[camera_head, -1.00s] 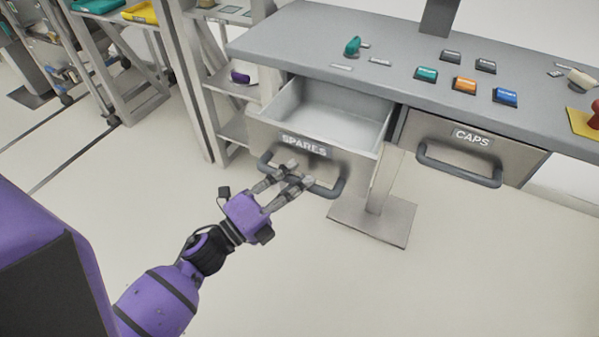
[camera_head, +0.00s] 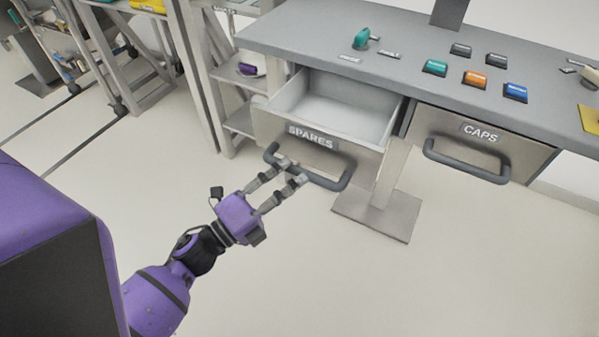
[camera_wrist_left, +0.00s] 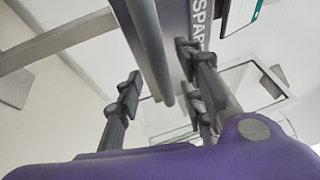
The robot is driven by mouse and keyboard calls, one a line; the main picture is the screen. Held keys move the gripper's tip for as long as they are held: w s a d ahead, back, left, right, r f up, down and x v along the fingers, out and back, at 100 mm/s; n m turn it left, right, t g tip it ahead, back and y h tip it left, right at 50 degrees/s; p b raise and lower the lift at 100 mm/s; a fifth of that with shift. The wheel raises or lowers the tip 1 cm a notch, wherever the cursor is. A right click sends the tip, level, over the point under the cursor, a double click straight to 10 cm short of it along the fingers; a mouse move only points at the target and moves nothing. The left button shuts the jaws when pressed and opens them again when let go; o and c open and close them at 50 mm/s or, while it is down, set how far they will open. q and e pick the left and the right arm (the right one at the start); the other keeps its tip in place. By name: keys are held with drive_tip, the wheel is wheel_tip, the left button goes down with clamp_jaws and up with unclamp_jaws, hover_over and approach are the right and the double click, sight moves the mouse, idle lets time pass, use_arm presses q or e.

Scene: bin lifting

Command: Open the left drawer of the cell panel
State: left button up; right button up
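The left drawer (camera_head: 322,139), marked SPARES, is pulled well out of the cell panel (camera_head: 400,62). Its pale inside shows and looks empty. Its dark bar handle (camera_head: 330,184) runs across the front. In the left wrist view the handle (camera_wrist_left: 152,45) passes between the spread fingers, without clear contact on both sides. The right drawer (camera_head: 477,140), marked CAPS, is shut. My right gripper is out of view.
A support post with a flat foot (camera_head: 378,212) stands right of the open drawer. Shelving (camera_head: 240,122) stands at left. The floor in front is clear.

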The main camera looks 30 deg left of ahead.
use_arm(q)
drive_tip(key=v, duration=0.8)
drive_tip(key=shift+s, duration=0.35)
drive_tip(key=shift+a, duration=0.1)
drive_tip(key=s+a+f+n+g+y+p, duration=0.25)
drive_tip(key=a+f+n+g+y, duration=0.2)
drive_tip(key=f+n+y, duration=0.8)
drive_tip(key=s+d+n+g+h+p, duration=0.2)
drive_tip(key=s+d+n+p, duration=0.2)
drive_tip(key=s, duration=0.4)
drive_tip(key=s+d+f+n+g+h+p, duration=0.1)
drive_tip(key=s+d+n+g+h+p, duration=0.1)
drive_tip(key=s+d+n, duration=0.4)
drive_tip(key=shift+s+n+g+p, duration=0.45)
drive_tip(key=shift+s+g+p, duration=0.1)
drive_tip(key=shift+s+p, duration=0.5)
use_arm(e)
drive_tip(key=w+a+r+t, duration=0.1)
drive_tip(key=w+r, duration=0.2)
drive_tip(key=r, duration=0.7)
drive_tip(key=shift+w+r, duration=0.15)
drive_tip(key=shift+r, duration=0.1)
use_arm(q)
drive_tip(key=shift+w+d+h, duration=0.1)
drive_tip(key=shift+w+h, duration=0.05)
drive_tip(key=shift+h, duration=0.1)
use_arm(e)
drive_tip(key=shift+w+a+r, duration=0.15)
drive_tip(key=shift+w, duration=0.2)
